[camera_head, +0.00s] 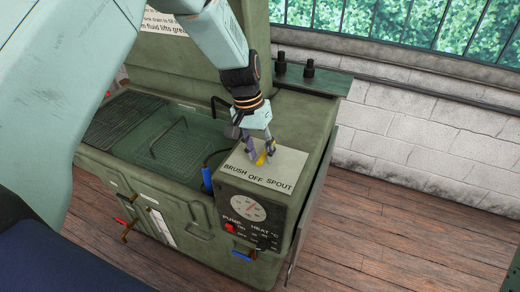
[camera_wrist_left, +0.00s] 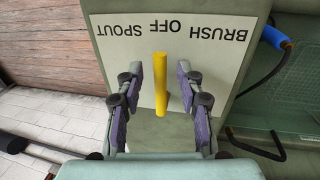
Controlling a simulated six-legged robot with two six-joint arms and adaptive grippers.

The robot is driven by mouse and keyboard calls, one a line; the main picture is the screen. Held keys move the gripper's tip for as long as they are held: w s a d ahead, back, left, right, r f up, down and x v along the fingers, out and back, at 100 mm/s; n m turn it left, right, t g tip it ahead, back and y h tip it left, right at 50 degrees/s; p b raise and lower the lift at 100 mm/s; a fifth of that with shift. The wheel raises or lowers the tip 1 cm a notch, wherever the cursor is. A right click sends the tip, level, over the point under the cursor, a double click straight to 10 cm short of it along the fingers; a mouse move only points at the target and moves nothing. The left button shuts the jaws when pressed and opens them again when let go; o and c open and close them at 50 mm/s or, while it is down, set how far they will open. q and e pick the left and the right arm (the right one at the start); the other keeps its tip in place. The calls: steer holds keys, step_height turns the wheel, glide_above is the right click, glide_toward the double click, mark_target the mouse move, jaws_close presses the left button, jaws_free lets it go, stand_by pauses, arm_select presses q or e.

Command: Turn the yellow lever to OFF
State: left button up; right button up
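The yellow lever (camera_head: 261,159) stands on the pale label plate (camera_head: 290,160) on top of the green washer's control box. The plate reads BRUSH, OFF, SPOUT. In the left wrist view the yellow lever (camera_wrist_left: 160,85) shows as a straight bar, its far end just by the word OFF, which appears upside down. My left gripper (camera_head: 262,153) is above the plate with its fingers on either side of the lever. In the left wrist view the left gripper (camera_wrist_left: 159,85) is open, with a clear gap between the lever and each purple pad. My right gripper is not seen.
A dial (camera_head: 243,206) and a red pump switch (camera_head: 231,228) are on the control box front. A blue-handled brush or hose (camera_head: 207,180) is left of the plate. The green basin (camera_head: 165,145) lies farther left. Open wooden floor (camera_head: 380,230) is to the right.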

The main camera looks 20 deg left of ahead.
arm_select(q)
steer(key=shift+w+r, duration=0.15)
steer(key=shift+r, duration=0.05)
step_height(320, 180, up, 11)
steer(key=a, duration=0.2)
steer(key=shift+a+r, duration=0.2)
steer(key=shift+f, duration=0.1)
stand_by(0.4)
